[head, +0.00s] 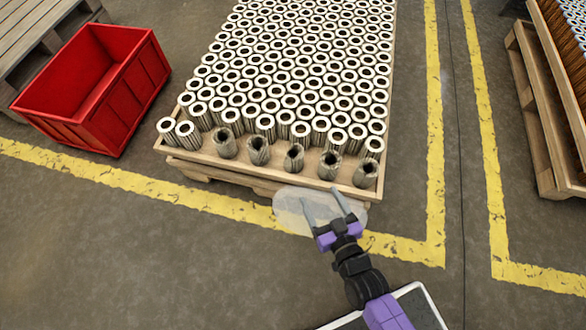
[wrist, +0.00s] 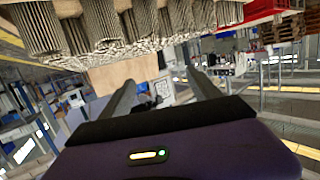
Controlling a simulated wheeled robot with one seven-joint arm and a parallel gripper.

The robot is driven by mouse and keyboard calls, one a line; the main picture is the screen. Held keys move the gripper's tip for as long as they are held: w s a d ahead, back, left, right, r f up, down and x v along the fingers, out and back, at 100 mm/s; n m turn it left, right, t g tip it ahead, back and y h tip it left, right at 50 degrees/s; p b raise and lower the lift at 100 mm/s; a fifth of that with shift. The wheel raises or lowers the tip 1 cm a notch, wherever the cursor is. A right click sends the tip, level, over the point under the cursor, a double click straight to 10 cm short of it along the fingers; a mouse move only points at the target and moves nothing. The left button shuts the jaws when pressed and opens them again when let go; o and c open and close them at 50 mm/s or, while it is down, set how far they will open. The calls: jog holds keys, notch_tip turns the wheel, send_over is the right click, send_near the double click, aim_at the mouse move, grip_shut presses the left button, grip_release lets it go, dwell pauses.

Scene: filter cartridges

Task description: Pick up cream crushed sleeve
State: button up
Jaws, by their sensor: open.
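Several grey-beige sleeves without white caps stand upright along the front edge of the pallet in the head view, among them one at the middle (head: 294,158) and one at the right corner (head: 366,175). Their rims look dark and uneven. I cannot tell which one is the cream crushed sleeve. My gripper (head: 321,196) is open and empty, just in front of the pallet's front edge, apart from the sleeves. In the wrist view its two fingers (wrist: 158,88) are spread with nothing between them. Pleated cartridges (wrist: 101,20) show along the top of that view.
The wooden pallet tray (head: 215,169) holds dense rows of white-capped cartridges (head: 290,75) behind the front sleeves. A red crate (head: 75,128), empty as far as I see, stands at the left. A pale see-through oval (head: 290,213) lies around my gripper. Another loaded pallet (head: 540,110) stands at right.

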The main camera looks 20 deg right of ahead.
jog(key=b, duration=0.7)
send_near(293, 154)
jog(key=w+b, duration=0.1)
jog(key=w, duration=0.1)
jog(key=w+b, duration=0.1)
jog(key=w, duration=0.2)
jog(key=w+b, duration=0.1)
jog(key=w, duration=0.1)
jog(key=shift+w+a+r, duration=0.3)
jog(key=shift+w+r, duration=0.05)
jog(key=shift+w, duration=0.05)
jog(key=c, duration=1)
jog(key=shift+r, duration=0.2)
notch_tip(293, 154, up, 20)
jog(key=p, duration=1.8)
jog(key=shift+f, duration=0.15)
